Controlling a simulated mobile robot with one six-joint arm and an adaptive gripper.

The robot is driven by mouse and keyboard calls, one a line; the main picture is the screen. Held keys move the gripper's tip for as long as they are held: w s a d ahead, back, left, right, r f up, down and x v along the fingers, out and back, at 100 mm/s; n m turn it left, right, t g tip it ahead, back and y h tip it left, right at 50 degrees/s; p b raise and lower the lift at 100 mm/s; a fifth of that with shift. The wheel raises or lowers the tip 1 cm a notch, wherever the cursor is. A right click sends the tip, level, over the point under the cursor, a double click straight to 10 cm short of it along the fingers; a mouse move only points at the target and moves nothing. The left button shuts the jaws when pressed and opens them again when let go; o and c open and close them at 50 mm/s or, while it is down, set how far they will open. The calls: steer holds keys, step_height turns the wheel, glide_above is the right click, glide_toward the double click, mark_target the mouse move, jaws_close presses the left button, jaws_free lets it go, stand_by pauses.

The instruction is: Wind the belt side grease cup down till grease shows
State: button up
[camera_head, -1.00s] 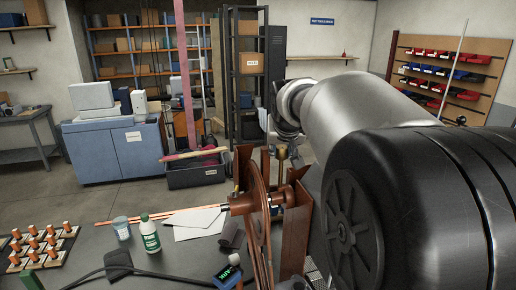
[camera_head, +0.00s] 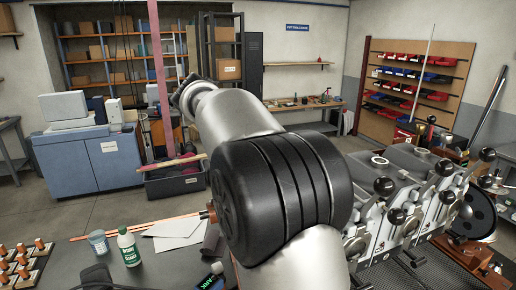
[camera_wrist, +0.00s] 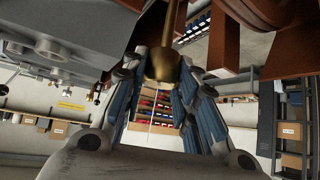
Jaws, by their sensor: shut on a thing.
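A brass grease cup (camera_wrist: 167,62) with a brass stem shows in the upper middle of the wrist view. My gripper (camera_wrist: 164,74) is shut on it, with a blue-padded finger on either side. I cannot tell from these views whether this cup is the belt side one, and no grease can be made out. Red-brown frame parts (camera_wrist: 222,32) stand close to the right of the cup. In the head view my arm hides the cup, my gripper and nearly all of the red-brown frame.
A grey metal body (camera_wrist: 60,50) lies close on the left in the wrist view. A machine with black-knobbed levers (camera_head: 405,215) stands at right.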

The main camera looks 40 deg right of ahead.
steer(key=m+g+p, duration=0.1)
steer(key=p, duration=0.1)
steer(key=m+g+p, duration=0.1)
steer(key=m+p, duration=0.1)
steer(key=p, duration=0.1)
steer(key=m+g+p, duration=0.2)
steer(key=shift+r+p, duration=0.25)
steer(key=shift+p, duration=0.1)
steer(key=m+g+y+p, duration=0.1)
steer(key=m+p, duration=0.1)
steer(key=p, duration=0.1)
steer(key=shift+g, duration=0.3)
steer(key=shift+f+m+g+y+p, duration=0.15)
steer(key=shift+m+g+y+p, duration=0.15)
steer(key=shift+m+p, duration=0.65)
steer(key=shift+f+p, duration=0.15)
steer(key=shift+p, duration=0.3)
steer(key=o, duration=1.1)
steer(key=shift+n+b, duration=0.25)
steer(key=shift+b, duration=0.2)
